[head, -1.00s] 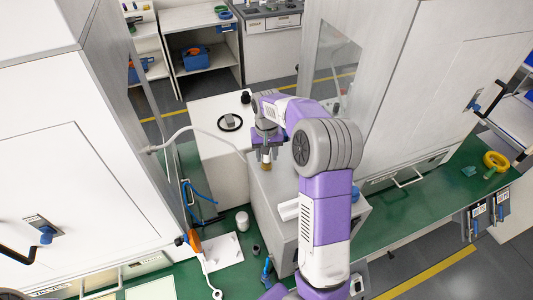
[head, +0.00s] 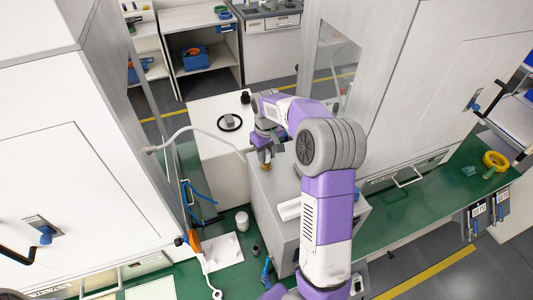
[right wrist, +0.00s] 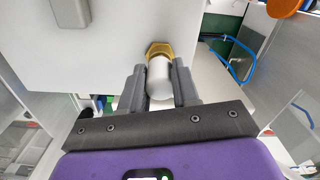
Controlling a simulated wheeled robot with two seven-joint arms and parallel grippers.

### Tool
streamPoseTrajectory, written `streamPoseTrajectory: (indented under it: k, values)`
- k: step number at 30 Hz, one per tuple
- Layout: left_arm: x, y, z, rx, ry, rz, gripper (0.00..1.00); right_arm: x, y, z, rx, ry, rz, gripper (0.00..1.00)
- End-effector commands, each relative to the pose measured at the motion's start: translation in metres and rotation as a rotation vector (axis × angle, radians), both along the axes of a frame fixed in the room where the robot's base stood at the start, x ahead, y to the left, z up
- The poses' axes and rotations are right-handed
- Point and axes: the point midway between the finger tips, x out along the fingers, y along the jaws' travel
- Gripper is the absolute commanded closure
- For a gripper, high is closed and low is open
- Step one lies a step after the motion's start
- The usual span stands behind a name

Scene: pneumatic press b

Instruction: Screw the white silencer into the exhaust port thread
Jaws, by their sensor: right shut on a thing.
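The white silencer (right wrist: 158,78) is a short white cylinder with a brass hex collar (right wrist: 160,49) at its far end. My right gripper (right wrist: 158,70) is shut on its white body, one finger on each side. In the head view my right gripper (head: 265,147) is above the top of the grey press housing (head: 276,200), with the brass collar (head: 266,167) below the fingers. The collar is at or very close to the housing surface; I cannot tell whether it touches. The exhaust port thread is hidden. My left gripper is not in view.
A white cabinet (head: 70,150) stands at the left and another (head: 430,80) at the right. Blue tubing (head: 200,195) hangs left of the housing. A small white jar (head: 242,220) and a white sheet (head: 222,250) are on the green bench (head: 400,210). A black ring (head: 230,122) lies behind.

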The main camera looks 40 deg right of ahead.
Motion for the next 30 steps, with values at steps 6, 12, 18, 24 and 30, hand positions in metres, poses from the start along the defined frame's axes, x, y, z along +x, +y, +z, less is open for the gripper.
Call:
streamPoseTrajectory:
  k: [6, 12, 18, 24, 30]
  values:
    - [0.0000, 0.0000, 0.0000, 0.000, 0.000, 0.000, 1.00, 0.0003, 0.0006, -0.0004, -0.001, 0.000, -0.265, 0.87]
    - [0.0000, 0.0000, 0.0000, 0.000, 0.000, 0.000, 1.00, 0.0006, 0.0010, -0.0008, -0.001, 0.000, -0.550, 0.87]
    - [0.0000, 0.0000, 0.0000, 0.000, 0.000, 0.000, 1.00, 0.0007, 0.0011, -0.0011, -0.001, 0.000, -0.834, 0.87]
    - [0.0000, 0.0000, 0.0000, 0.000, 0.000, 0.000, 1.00, 0.0007, 0.0012, -0.0012, 0.000, 0.000, -1.015, 0.87]
    - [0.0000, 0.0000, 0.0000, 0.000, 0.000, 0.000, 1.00, 0.0006, 0.0010, -0.0013, 0.000, 0.000, -1.032, 0.87]
